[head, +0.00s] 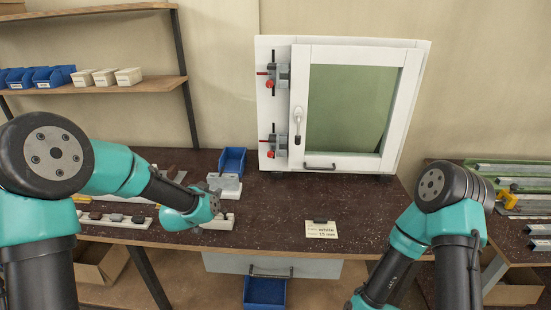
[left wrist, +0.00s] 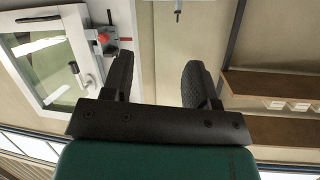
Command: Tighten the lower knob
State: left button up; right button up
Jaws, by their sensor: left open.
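A white cabinet (head: 345,48) stands at the back of the bench. Two clamps are mounted one above the other on its left side. The upper red knob (head: 269,84) and the lower red knob (head: 267,154) both show in the head view. In the left wrist view, which is upside down, one red knob (left wrist: 102,38) shows left of the fingers, apparently the lower one. My left gripper (head: 216,205) is over the bench, left of and nearer than the lower knob, apart from it. Its fingers (left wrist: 160,68) are spread and empty. My right gripper is out of view.
A blue bin (head: 232,160) and a grey-white block (head: 224,182) are close to my left gripper. A note card (head: 321,230) lies on the bench front. Shelves with bins are at left (head: 100,87). The bench before the cabinet is mostly clear.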

aim_at(270, 156)
pick_arm(q)
jog(key=w+d+r+n+t+y, duration=0.1)
jog(key=d+n+t, duration=0.3)
jog(key=d+n, duration=0.8)
jog(key=w+d+y, duration=0.1)
jog(key=d, duration=0.6)
jog(key=shift+d+r+y, duration=0.25)
jog(key=shift+y, duration=0.05)
jog(key=shift+w, duration=0.2)
jog(key=w, duration=1.7)
jog(key=shift+w+d, duration=0.1)
jog(key=shift+d, duration=0.1)
jog(key=c, duration=0.9)
